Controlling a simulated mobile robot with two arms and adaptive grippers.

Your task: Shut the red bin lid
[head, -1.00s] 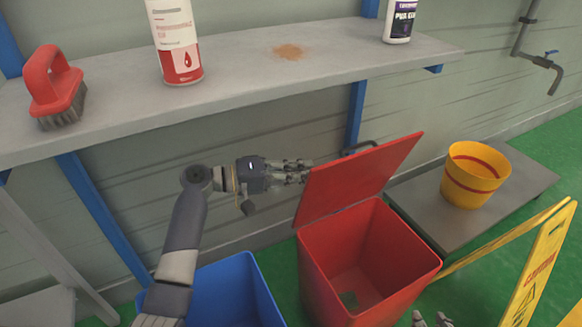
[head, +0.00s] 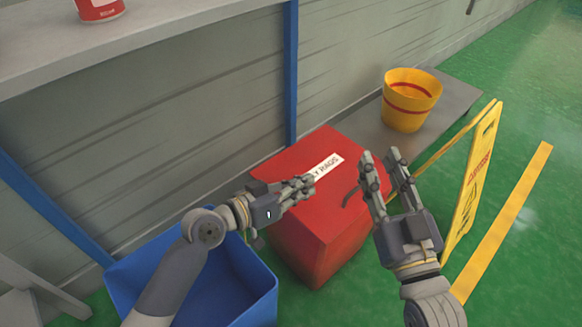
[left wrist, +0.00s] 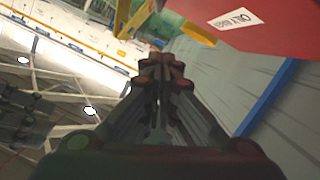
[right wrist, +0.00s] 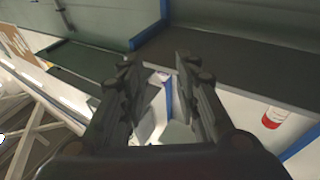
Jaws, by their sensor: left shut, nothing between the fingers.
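The red bin (head: 315,245) stands on the floor with its red lid (head: 290,155) down over its top. The lid carries a white label, and it also shows in the left wrist view (left wrist: 270,22). A dark handle (head: 350,195) sits at the lid's front edge. My left gripper (head: 312,182) is shut and empty, over the lid near the label; I cannot tell whether it touches. My right gripper (head: 376,158) is open and empty, in front of the lid's right side, fingers pointing up. Its parted fingers show in the right wrist view (right wrist: 155,70).
A blue bin (head: 255,295) stands left of the red one. A yellow bucket (head: 410,100) sits on a low grey platform (head: 455,95) behind. A yellow floor sign (head: 472,180) stands to the right. A grey shelf (head: 150,35) with a red and white container (head: 100,9) is above left.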

